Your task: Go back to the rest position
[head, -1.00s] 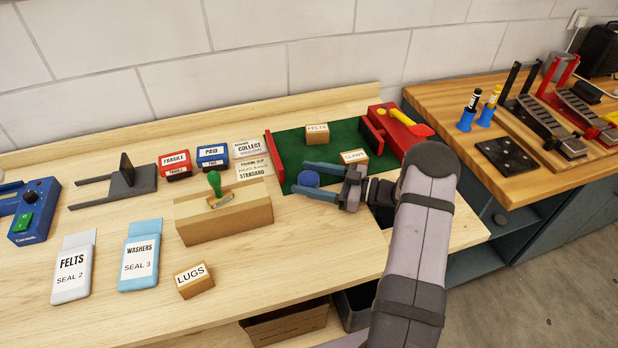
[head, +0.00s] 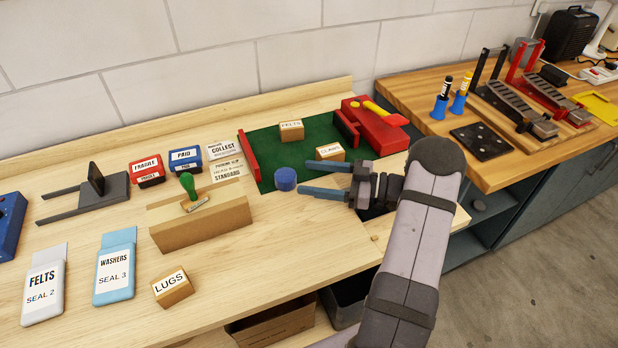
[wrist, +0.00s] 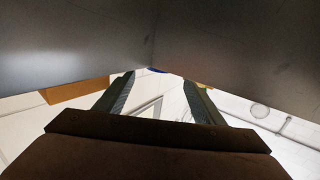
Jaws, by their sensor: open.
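My gripper (head: 315,179) is open, its two blue-grey fingers pointing left in the head view. The blue round piece (head: 285,179) sits just left of the fingertips, apart from them, at the front left edge of the green mat (head: 300,155). Nothing shows between the fingers. In the wrist view the two fingers (wrist: 158,92) stand apart, with dark grey surfaces filling the top of the picture and a pale background between the fingers.
On the mat stand the FELTS box (head: 291,131) and CLAWS box (head: 330,152). A red block (head: 374,125) with a yellow-handled tool is behind my arm. A long cardboard box (head: 200,219) with a green-handled stamp (head: 188,186) lies left. The LUGS box (head: 172,287) is in front.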

